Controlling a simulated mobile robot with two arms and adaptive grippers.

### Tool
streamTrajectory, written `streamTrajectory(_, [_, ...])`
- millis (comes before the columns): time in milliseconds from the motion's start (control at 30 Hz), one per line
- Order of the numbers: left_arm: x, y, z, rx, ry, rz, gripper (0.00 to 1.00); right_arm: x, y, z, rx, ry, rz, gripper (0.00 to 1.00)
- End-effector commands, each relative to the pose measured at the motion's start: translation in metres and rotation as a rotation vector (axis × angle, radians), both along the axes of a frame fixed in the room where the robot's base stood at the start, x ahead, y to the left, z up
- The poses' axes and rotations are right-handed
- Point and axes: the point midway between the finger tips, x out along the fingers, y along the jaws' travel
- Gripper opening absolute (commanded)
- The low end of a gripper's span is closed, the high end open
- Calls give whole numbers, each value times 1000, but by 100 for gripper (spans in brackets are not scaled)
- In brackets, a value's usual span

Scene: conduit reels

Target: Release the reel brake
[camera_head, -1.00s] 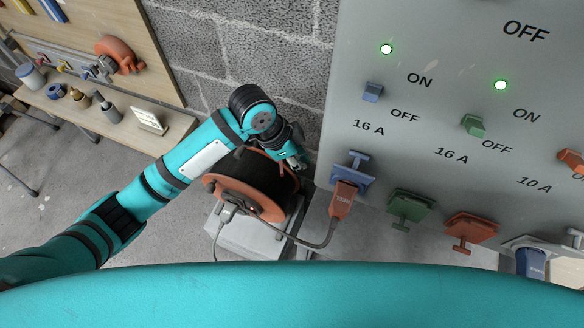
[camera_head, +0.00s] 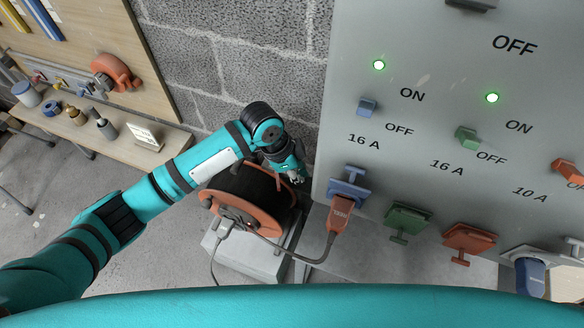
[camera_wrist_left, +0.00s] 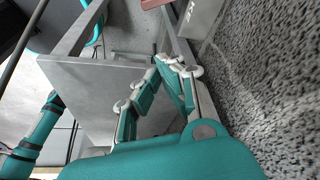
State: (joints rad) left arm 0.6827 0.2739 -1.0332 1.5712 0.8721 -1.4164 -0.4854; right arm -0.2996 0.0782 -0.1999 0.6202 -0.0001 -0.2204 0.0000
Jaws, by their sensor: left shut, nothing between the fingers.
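The orange reel (camera_head: 262,212) with a dark winding stands on a grey stand (camera_head: 262,256), left of the panel. My left gripper (camera_head: 297,179) is at the reel's far right side, beside the panel edge. It is small in the head view, and I cannot make out a brake lever there. In the left wrist view my left gripper (camera_wrist_left: 158,88) is shut with nothing between its fingers. A grey flat part and a strut of a frame (camera_wrist_left: 80,72) lie beyond it, and a rough wall is on the right. My right gripper is not in view.
The grey panel (camera_head: 420,135) carries switches, two green lamps and sockets. An orange plug (camera_head: 340,218) sits at the blue socket, its cable running to the reel. A bench (camera_head: 150,143) with small items stands at the left. The block wall (camera_head: 230,55) is behind.

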Motion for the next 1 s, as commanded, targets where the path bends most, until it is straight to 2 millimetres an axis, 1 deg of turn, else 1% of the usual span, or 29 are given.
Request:
streamTrajectory(33, [-1,-5,-12,0,4,1,0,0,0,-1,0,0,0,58])
streamTrajectory(233, [1,-18,-52,1,4,1,0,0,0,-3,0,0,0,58])
streamTrajectory(300, [1,-3,-48,3,0,2,0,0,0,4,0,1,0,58])
streamTrajectory(400, [-1,10,-48,2,-1,2,0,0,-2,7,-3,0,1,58])
streamTrajectory(500, [-2,18,-48,1,-1,0,0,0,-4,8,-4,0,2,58])
streamTrajectory(633, [-3,23,-49,0,0,-1,0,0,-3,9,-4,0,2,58])
streamTrajectory(1000, [-3,24,-49,0,-1,-2,0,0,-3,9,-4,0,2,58])
